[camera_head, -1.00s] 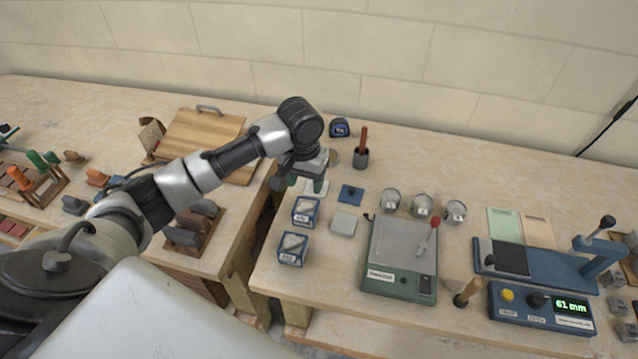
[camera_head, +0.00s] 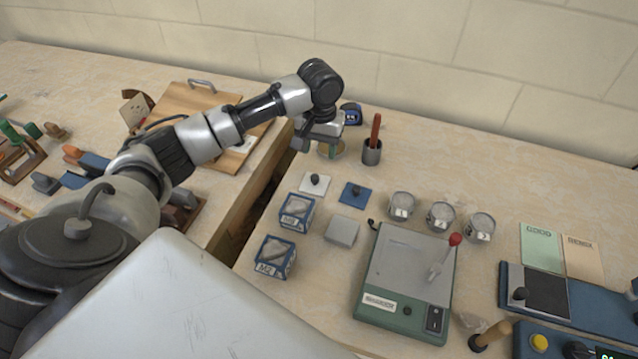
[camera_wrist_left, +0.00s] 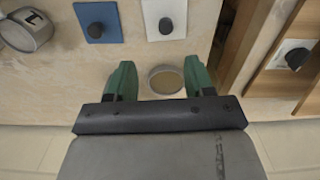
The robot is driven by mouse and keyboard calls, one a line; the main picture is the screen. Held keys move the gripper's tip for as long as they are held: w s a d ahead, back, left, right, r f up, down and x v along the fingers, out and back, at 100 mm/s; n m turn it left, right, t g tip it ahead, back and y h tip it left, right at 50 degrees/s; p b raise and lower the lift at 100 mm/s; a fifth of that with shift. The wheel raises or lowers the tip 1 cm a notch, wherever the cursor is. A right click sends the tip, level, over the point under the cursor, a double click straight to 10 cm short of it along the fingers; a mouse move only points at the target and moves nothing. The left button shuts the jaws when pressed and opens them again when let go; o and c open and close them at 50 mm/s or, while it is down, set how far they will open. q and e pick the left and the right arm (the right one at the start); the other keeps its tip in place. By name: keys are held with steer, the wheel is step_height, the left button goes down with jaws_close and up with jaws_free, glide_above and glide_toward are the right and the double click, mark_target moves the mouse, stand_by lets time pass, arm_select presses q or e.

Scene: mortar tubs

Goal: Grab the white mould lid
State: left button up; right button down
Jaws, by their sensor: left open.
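The white mould lid (camera_head: 315,184), a flat square plate with a dark knob, lies on the right-hand bench. It also shows in the left wrist view (camera_wrist_left: 153,31), at the top, beyond the fingertips. My left gripper (camera_head: 329,150) is nearer the wall than the lid, apart from it. In the left wrist view the green fingers (camera_wrist_left: 160,78) are spread and empty, with a round tan-topped dish (camera_wrist_left: 166,81) below and between them. A similar white plate with a dark knob (camera_wrist_left: 290,54) lies on the wooden board. My right gripper is not in view.
A blue lid (camera_head: 356,194) lies right of the white one, with labelled blue moulds (camera_head: 296,211) in front. A gap separates the two benches.

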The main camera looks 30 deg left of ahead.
arm_select(q)
glide_above(315, 176)
steer(key=f, duration=0.4)
steer(key=shift+w+d+f, duration=0.1)
steer(key=shift+w+d, duration=0.1)
steer(key=shift+d, duration=0.1)
steer(key=shift+s+a+f+p, duration=0.15)
steer(key=shift+f+p, duration=0.25)
steer(key=shift+f, duration=1)
steer(key=shift+s+a+f+p, duration=0.15)
steer(key=shift+f+p, duration=0.2)
steer(key=shift+f, duration=1)
jaws_close()
